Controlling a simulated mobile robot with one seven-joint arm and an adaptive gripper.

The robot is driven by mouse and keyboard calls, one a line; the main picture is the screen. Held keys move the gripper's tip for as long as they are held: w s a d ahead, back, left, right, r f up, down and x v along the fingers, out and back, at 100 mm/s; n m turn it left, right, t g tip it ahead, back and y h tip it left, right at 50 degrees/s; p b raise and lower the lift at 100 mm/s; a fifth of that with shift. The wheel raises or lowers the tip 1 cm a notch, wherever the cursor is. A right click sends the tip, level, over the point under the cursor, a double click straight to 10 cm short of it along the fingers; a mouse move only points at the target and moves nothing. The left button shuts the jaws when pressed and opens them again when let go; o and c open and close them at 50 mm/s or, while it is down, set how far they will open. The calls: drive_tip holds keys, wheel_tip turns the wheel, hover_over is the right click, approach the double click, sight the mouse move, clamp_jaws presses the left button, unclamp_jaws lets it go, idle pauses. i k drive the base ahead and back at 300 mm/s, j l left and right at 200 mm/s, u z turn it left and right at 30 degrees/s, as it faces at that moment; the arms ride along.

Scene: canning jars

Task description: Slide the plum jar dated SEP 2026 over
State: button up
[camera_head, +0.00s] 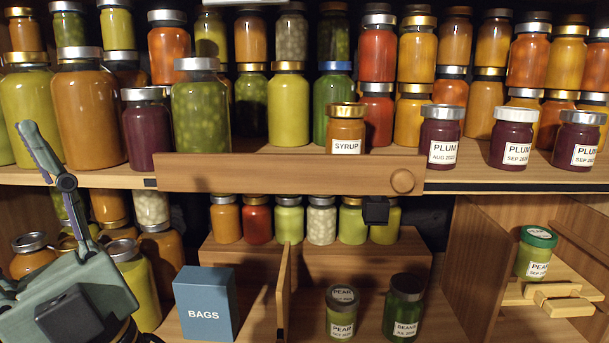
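Three dark plum jars stand in a row on the shelf at the right. The left plum jar (441,137) has a silver lid and a label that seems to read AUG, its year too small to be sure of. My gripper (45,155) is at the far left, well apart from these jars. I see no jar in it and cannot tell its opening.
A syrup jar (346,128) stands behind a wooden front board (290,173) with a knob. Several jars crowd behind the plum jars. Below are a blue BAGS box (206,303), stacked pear jars (341,313), a beans jar (404,306) and a green-lidded pear jar (536,252).

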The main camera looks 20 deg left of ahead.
sight(513, 132)
drive_tip(key=z, duration=1.35)
drive_tip(key=i+j+z, duration=0.15)
drive_tip(key=j, duration=0.15)
drive_tip(key=j+z, duration=0.1)
drive_tip(key=j, duration=0.2)
